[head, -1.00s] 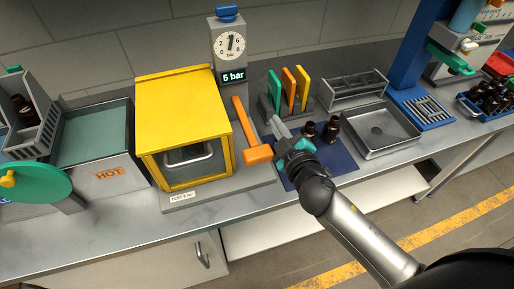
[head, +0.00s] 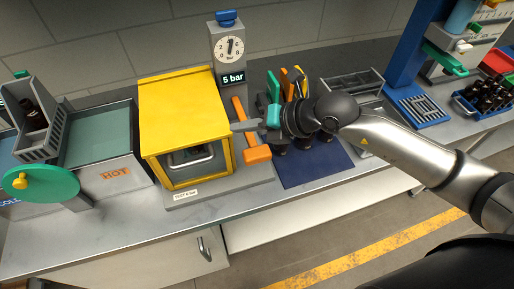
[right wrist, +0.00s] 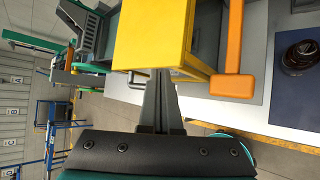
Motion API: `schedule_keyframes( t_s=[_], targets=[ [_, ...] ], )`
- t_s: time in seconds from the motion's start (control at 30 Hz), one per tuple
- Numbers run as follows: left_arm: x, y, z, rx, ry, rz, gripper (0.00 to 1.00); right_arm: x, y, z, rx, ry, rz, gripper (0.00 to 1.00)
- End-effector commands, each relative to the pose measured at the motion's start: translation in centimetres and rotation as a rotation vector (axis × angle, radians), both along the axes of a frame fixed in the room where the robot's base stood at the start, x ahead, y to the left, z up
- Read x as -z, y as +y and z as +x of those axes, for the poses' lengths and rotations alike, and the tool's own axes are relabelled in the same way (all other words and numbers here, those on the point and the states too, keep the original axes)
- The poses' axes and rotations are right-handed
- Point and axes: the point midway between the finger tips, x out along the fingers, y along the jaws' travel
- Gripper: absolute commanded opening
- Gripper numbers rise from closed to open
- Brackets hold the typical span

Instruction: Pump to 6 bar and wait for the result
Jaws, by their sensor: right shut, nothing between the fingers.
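The yellow test box (head: 185,108) stands on a grey base, with a clear front. The orange pump lever (head: 257,153) is at its right side and also shows in the right wrist view (right wrist: 232,86). The display (head: 233,78) under the round dial (head: 230,48) reads 5 bar. My right gripper (head: 236,127) is shut and empty; its fingertips are by the box's right side, above the lever's orange grip, and they point at the yellow box (right wrist: 150,35) in the right wrist view. Whether they touch the lever or box is unclear. My left gripper is out of view.
A blue mat (head: 315,166) lies right of the pump, with dark bottles partly hidden behind my right arm. A HOT bath (head: 98,160) and green disc (head: 40,185) are left. The bench front edge is clear.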

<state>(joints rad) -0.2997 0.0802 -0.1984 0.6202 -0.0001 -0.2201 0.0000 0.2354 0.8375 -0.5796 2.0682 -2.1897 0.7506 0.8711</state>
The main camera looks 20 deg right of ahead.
Motion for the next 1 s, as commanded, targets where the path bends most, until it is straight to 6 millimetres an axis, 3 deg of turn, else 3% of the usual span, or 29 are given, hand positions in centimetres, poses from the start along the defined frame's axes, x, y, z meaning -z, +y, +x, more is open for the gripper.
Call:
schedule_keyframes(
  t_s=[0.1, 0.3, 0.77, 1.0],
  targets=[
    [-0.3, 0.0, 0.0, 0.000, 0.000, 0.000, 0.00, 0.4, -2.4, 0.6, 0.021, -0.007, -0.141, 0.00],
    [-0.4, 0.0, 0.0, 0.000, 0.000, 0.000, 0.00, 0.8, -4.3, 1.0, 0.047, -0.012, -0.238, 0.00],
    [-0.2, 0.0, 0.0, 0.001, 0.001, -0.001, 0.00, 1.1, -4.4, 1.0, 0.047, -0.011, -0.241, 0.00],
    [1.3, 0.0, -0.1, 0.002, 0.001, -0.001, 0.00, 3.1, -4.4, 1.0, 0.048, -0.011, -0.240, 0.00]
  ],
)
